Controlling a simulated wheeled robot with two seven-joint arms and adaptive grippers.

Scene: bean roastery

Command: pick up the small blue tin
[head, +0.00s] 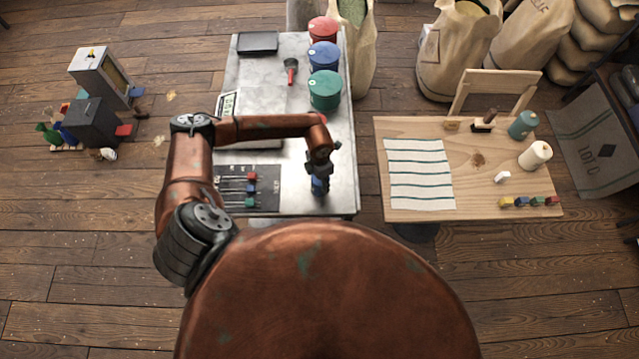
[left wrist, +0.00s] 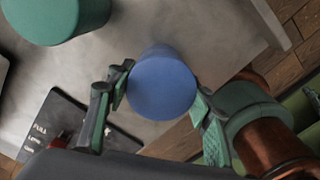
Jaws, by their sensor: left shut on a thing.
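The small blue tin (left wrist: 162,85) sits between the two fingers of my left gripper (left wrist: 155,100) in the left wrist view. The fingers touch it on both sides, shut on it. In the head view the left gripper (head: 320,172) points down over the front right part of the metal table (head: 292,178), with the blue tin (head: 319,187) mostly hidden under it. I cannot tell whether the tin rests on the table or is slightly above it. My right gripper is not in view.
Large red (head: 323,30), blue (head: 323,56) and green (head: 325,90) tins line the metal table's right side. A dark board (head: 232,190) with small coloured pieces lies left of the gripper. A wooden table (head: 475,190) stands to the right, across a gap.

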